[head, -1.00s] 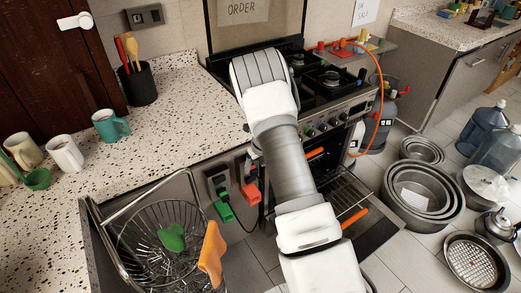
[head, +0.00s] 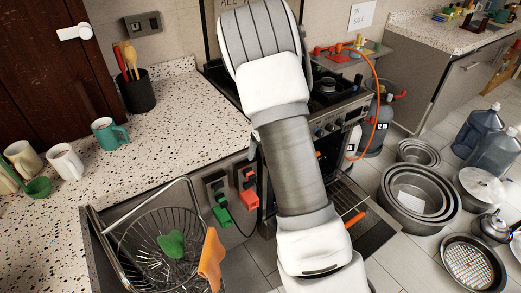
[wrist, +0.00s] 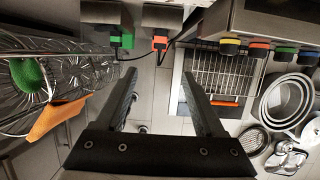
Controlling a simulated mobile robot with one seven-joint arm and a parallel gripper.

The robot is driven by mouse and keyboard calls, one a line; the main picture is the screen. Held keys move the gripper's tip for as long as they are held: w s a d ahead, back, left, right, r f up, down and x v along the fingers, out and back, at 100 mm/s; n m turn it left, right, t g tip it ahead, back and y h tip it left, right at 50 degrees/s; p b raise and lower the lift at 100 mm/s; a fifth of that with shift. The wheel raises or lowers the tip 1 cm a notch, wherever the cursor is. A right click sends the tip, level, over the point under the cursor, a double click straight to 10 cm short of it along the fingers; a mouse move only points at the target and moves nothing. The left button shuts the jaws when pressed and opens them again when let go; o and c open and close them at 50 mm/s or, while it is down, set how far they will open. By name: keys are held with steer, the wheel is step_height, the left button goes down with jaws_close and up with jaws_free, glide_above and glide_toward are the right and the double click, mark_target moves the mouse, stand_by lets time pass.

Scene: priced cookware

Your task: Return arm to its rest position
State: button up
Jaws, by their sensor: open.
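My gripper (wrist: 166,95) shows in the wrist view with its two dark fingers spread apart and nothing between them. It hangs over the grey tiled floor, between the wire basket (wrist: 60,75) and the oven's open rack (wrist: 222,70). In the head view my white and grey arm rises through the middle, in front of the stove (head: 345,115). The gripper itself is hidden there.
The speckled counter (head: 170,140) at left holds mugs (head: 110,131) and a utensil pot (head: 137,92). The wire basket (head: 150,225) carries an orange cloth (head: 211,258). Nested metal pots (head: 420,200), water jugs (head: 478,130) and a gas cylinder (head: 378,130) stand on the floor at right.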

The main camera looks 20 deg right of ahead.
stand_by(0.3)
steer(key=s+a+r+n+y, duration=0.1)
steer(key=s+a+r+n, duration=0.45)
steer(key=r+n, duration=0.35)
steer(key=s+a+r+n+y, duration=0.1)
steer(key=s+a+r+n, duration=0.3)
steer(key=s+r+n, duration=0.45)
steer(key=s+a+r+n+t+h, duration=0.1)
steer(key=s+r+n, duration=0.3)
steer(key=s+n, duration=0.4)
steer(key=s+a+r+n+t+h, duration=0.1)
steer(key=s+r+n, duration=0.3)
steer(key=s+n, duration=0.4)
steer(key=shift+s+h, duration=0.2)
steer(key=shift+h, duration=0.2)
steer(key=shift+r, duration=0.15)
